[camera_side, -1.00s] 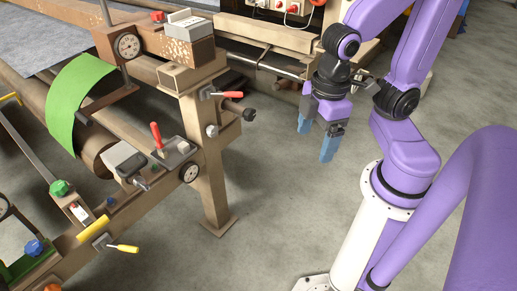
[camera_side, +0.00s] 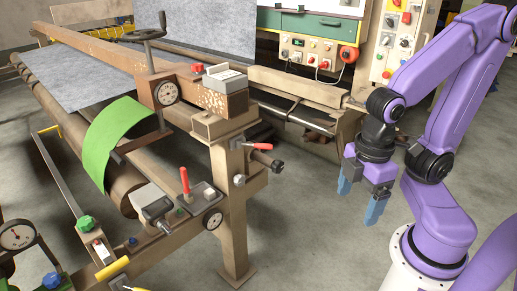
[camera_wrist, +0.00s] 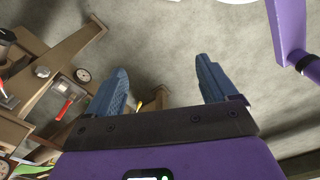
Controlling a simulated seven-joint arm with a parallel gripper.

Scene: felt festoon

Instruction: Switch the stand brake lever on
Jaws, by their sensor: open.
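Two red-handled levers show on the wooden machine frame in the side view, and I cannot tell by a label which is the stand brake lever. One red lever (camera_side: 257,145) points sideways from the top of the near post. The other red lever (camera_side: 184,180) stands upright on a dark plate beside a small dial. A red handle (camera_wrist: 66,108) on a plate also shows at the left of the wrist view. My gripper (camera_side: 358,204) is open and empty, right of the post and apart from both levers. Its blue fingers (camera_wrist: 162,66) are spread in the wrist view.
The wooden post (camera_side: 233,210) stands between my gripper and the upright lever. A black knob (camera_side: 268,160) sticks out below the sideways lever. A control panel (camera_side: 310,55) is behind. Grey floor (camera_side: 300,230) around my gripper is clear.

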